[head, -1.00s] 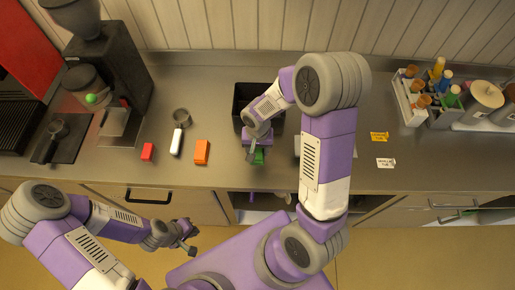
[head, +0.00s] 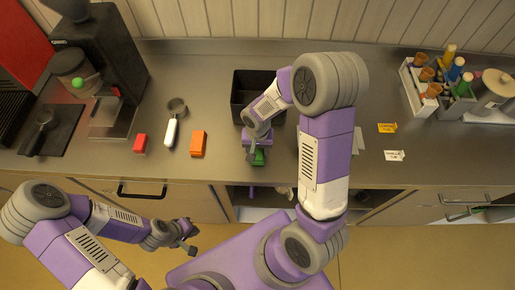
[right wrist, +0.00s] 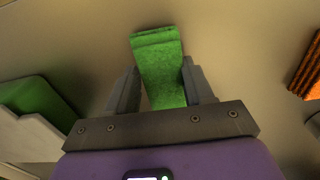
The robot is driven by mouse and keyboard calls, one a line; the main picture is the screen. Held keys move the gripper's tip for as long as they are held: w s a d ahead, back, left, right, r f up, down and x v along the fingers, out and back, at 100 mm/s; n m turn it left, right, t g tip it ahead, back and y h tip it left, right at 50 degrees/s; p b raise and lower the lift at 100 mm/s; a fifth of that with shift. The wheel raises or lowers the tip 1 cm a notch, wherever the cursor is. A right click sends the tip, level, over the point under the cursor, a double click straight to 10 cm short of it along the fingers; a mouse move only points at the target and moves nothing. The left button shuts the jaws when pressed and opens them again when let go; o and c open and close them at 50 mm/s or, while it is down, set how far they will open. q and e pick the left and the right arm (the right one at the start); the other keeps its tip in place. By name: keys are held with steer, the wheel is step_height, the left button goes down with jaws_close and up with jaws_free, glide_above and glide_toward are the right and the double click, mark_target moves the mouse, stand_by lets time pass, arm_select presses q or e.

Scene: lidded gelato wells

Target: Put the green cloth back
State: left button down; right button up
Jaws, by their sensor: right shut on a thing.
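The green cloth (head: 259,158) is a small folded strip near the front edge of the counter. My right gripper (head: 256,152) is shut on it. In the right wrist view the cloth (right wrist: 160,65) stands between the two fingers of the gripper (right wrist: 165,88) and sticks out past their tips. I cannot tell whether it touches the counter. My left gripper (head: 188,237) is in front of the counter, over the floor, open and empty.
A black bin (head: 240,97) stands behind my right gripper, partly hidden by the arm. An orange block (head: 198,144), a scoop with a white handle (head: 171,131) and a red block (head: 140,143) lie to the left. Yellow (head: 387,128) and white (head: 394,155) labels lie to the right.

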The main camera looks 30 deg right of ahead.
mark_target(258, 151)
steer(key=shift+f+b, duration=0.45)
steer(key=o, duration=1)
steer(key=shift+c, duration=0.2)
steer(key=o, duration=0.6)
steer(key=shift+r, duration=0.15)
steer(key=shift+r+p, duration=3)
steer(key=shift+r, duration=0.9)
steer(key=shift+s+f, duration=0.1)
